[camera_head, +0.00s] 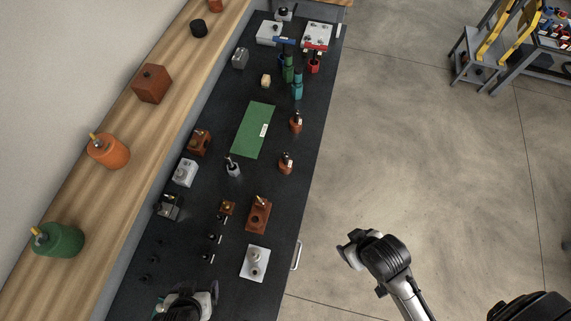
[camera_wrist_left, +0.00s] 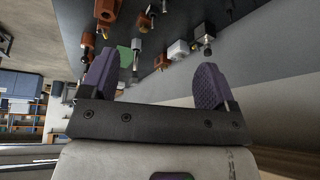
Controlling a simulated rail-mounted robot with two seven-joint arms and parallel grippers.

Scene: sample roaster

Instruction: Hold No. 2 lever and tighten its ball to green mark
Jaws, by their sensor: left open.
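My left gripper (camera_head: 187,300) is at the near end of the black bench, low in the head view. In the left wrist view its two purple-padded fingers (camera_wrist_left: 155,84) stand wide apart with nothing between them. Small dark fittings with pale tips (camera_head: 214,238) stand in a row beyond it. Fainter dark pieces (camera_head: 152,260) lie to their left. I cannot tell which is the No. 2 lever, and its ball and green mark are not discernible. My right gripper (camera_head: 350,249) is over the floor, right of the bench, clear of everything; its jaws are unclear.
A white block (camera_head: 254,263) and a brown block (camera_head: 258,215) stand on the bench's right side. A green mat (camera_head: 253,130) lies mid-bench, with brown and white fixtures (camera_head: 184,173) left of it. A wooden shelf (camera_head: 115,190) runs along the left.

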